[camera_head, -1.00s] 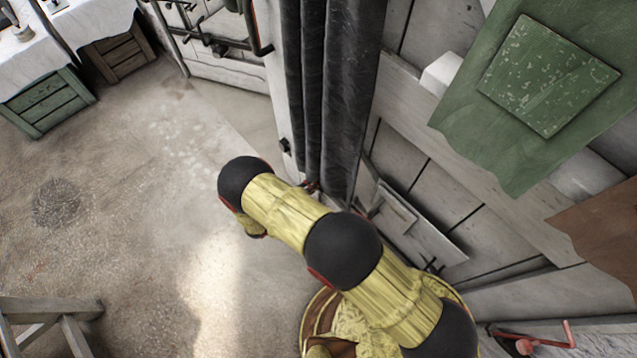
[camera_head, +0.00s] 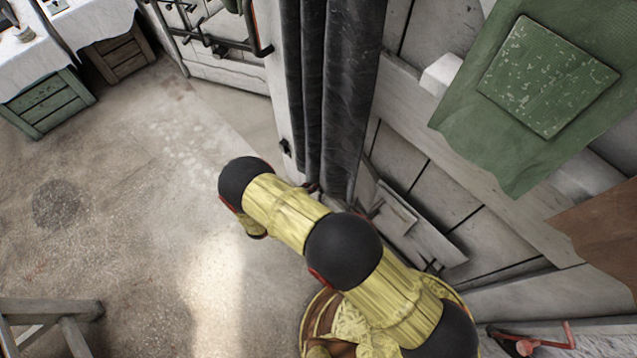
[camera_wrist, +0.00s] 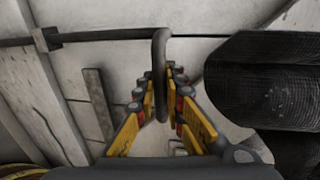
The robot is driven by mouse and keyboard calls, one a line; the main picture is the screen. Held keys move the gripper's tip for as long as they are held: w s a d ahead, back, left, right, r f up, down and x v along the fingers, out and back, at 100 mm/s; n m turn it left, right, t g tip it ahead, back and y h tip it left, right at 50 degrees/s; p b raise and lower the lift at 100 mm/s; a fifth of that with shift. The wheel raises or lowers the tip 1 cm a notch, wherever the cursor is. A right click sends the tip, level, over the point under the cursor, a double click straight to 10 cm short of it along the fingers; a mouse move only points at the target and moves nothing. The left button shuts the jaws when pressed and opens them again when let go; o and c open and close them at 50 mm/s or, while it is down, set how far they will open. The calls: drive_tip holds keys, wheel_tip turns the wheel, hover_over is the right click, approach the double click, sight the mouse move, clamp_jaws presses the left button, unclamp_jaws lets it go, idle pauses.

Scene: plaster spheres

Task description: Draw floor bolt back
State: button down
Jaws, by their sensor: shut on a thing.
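The floor bolt's dark rod (camera_wrist: 100,36) runs across the top of the wrist view, through a bracket (camera_wrist: 45,39) on the left. Its bent handle (camera_wrist: 161,55) hangs down from the rod between my fingers. My gripper (camera_wrist: 164,80) has yellow fingers on both sides of the handle and is shut on it. In the head view my yellow and black arm reaches toward the foot of the dark curtain. The bolt cannot be made out there, and most of my gripper is hidden.
Dark curtain folds (camera_head: 340,100) hang beside the pale plank wall, and dark cloth (camera_wrist: 265,80) fills the wrist view's right side. A green cloth (camera_head: 480,150) hangs at the upper right. A wooden stand (camera_head: 50,310) is at the lower left. The floor on the left is mostly clear.

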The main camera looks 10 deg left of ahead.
idle(0.4)
wheel_tip(320, 180, up, 6)
drive_tip(key=p, duration=0.3)
drive_tip(key=shift+f, duration=0.2)
drive_tip(key=c, duration=2.2)
unclamp_jaws()
drive_tip(key=o, duration=0.3)
drive_tip(key=shift+s+a, duration=0.1)
